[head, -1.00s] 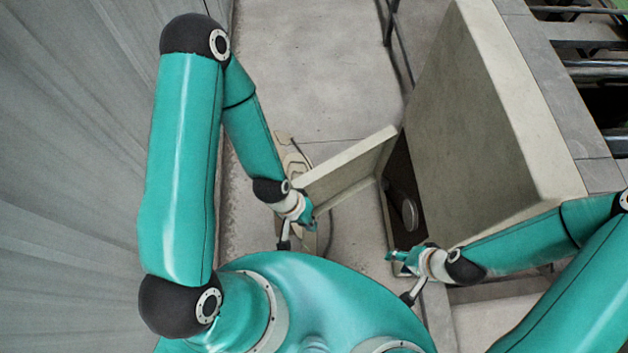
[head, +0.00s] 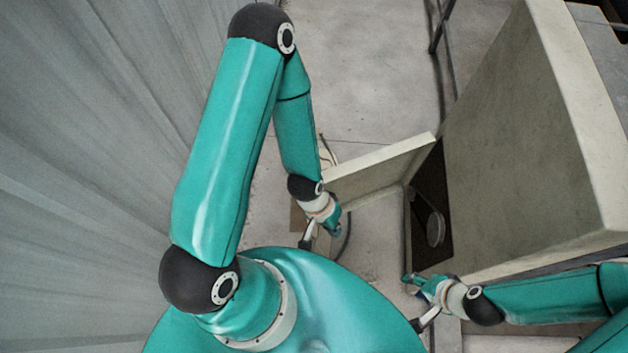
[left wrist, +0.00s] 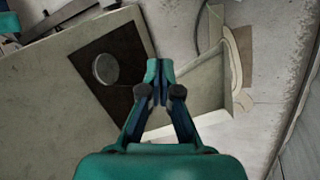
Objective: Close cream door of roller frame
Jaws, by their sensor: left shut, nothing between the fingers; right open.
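The cream door (head: 375,172) stands open, angled out from the side of the roller frame (head: 530,150). It is joined near the dark opening (head: 429,190), where a round grey disc shows. My left gripper (head: 336,226) is shut and empty near the door's free end. In the left wrist view its fingertips (left wrist: 158,75) appear between the dark opening (left wrist: 125,88) and the door (left wrist: 205,88); contact cannot be told. My right gripper (head: 410,279) is open and empty, just below the lower end of the opening.
A grey curtain-like wall (head: 90,150) runs along the left. Bare concrete floor (head: 370,80) lies beyond the door. A thin dark rail (head: 436,35) stands behind the frame. A tan object on the floor (left wrist: 236,60) lies behind the door.

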